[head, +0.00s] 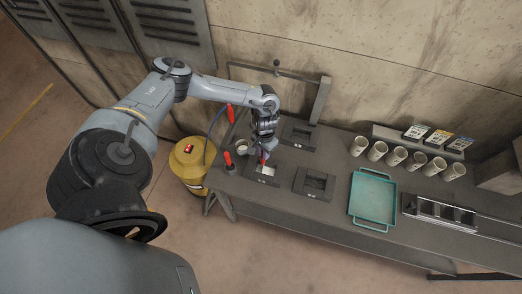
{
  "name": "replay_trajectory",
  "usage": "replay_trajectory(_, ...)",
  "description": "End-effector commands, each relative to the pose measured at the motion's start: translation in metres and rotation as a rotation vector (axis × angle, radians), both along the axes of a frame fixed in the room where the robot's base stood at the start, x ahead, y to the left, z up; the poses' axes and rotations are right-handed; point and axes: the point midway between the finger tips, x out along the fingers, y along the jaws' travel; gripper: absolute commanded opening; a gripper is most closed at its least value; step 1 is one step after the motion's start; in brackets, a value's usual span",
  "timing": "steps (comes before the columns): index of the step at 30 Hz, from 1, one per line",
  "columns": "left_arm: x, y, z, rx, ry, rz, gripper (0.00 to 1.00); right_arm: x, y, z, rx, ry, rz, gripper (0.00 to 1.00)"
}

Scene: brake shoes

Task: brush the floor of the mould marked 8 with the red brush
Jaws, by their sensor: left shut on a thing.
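My left gripper (267,147) points down at the left part of the bench, shut on a slim red thing that looks like the red brush (264,157). The brush's lower end is over or in the near left dark mould (252,178); I cannot tell whether it touches the floor. A pale patch shows inside that mould. Two other dark moulds, one at the back (299,134) and one to the right (314,183), stand apart from the gripper. No mould number is readable at this size. My right gripper is not in view.
A red-handled tool (228,160) stands left of the mould, near a pale cup (242,147). A red tool (230,114) hangs by a blue hose. A yellow drum (188,165) stands left of the bench. A teal tray (373,198) and several cups (377,150) are to the right.

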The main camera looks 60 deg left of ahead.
Motion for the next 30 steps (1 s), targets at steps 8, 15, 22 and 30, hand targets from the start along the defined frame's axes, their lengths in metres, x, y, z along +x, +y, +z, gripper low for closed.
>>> replay_trajectory(8, 0.006, -0.007, 0.0, -0.002, -0.003, -0.001, 0.0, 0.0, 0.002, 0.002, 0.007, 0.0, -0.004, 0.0)
replay_trajectory(15, 0.015, -0.015, 0.001, -0.003, -0.002, -0.001, 0.0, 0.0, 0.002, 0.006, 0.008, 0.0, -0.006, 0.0)
replay_trajectory(22, 0.019, -0.018, 0.001, -0.002, -0.001, 0.0, 0.0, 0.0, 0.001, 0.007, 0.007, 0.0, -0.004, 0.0)
replay_trajectory(30, 0.028, -0.025, 0.001, -0.001, -0.003, 0.0, 0.0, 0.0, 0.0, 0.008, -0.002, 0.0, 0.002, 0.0)
